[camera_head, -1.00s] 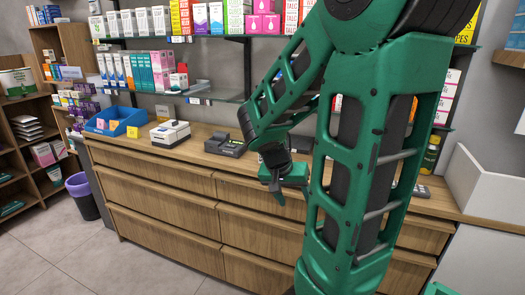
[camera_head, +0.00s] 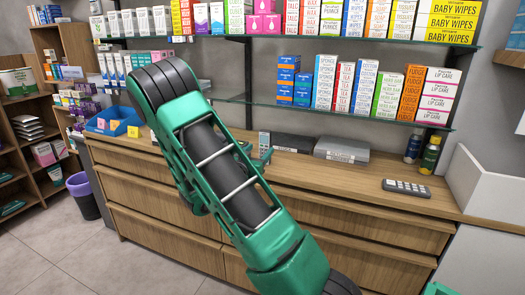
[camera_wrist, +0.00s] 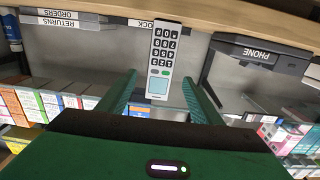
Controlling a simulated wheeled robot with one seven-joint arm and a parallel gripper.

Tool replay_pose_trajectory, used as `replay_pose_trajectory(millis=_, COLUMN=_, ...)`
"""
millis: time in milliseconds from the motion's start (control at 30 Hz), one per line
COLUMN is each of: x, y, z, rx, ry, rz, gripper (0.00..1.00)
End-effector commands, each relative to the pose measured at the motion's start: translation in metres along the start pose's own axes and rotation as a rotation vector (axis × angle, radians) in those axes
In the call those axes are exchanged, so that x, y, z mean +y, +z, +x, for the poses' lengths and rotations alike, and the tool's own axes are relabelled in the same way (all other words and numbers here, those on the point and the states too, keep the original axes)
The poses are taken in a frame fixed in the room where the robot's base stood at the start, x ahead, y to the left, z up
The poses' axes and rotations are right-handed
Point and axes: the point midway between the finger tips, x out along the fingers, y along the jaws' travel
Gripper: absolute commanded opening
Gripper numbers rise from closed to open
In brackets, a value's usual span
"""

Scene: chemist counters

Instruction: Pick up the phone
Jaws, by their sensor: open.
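The phone, a pale handset with dark keys and a small screen, is in the wrist view (camera_wrist: 160,62), ahead of and between the fingers of my gripper (camera_wrist: 161,78). The fingers are spread, with a gap on each side of the handset. In the head view the phone (camera_head: 264,140) stands upright on the counter, beside a green part of my gripper (camera_head: 262,159). My arm hides most of the gripper there. A dark box labelled PHONE (camera_wrist: 262,55) is to the right in the wrist view.
A grey box labelled RETURNS (camera_head: 341,150) and a dark item (camera_head: 292,143) stand right of the phone. A keypad device (camera_head: 407,187) and bottles (camera_head: 430,156) are farther right. Stocked glass shelves (camera_head: 330,115) hang above the counter (camera_head: 340,185). A blue tray (camera_head: 113,120) is at left.

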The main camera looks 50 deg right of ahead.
Motion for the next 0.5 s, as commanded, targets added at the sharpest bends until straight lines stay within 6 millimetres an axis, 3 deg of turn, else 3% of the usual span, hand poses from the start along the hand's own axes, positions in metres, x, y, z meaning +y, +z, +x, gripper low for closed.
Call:
replay_pose_trajectory(millis=300, x=-0.002, y=-0.001, z=0.041, rx=0.01, ry=-0.005, rz=0.003, gripper=0.59)
replay_pose_trajectory(millis=500, x=-0.002, y=-0.001, z=0.056, rx=0.009, ry=-0.007, rz=0.001, gripper=0.59)
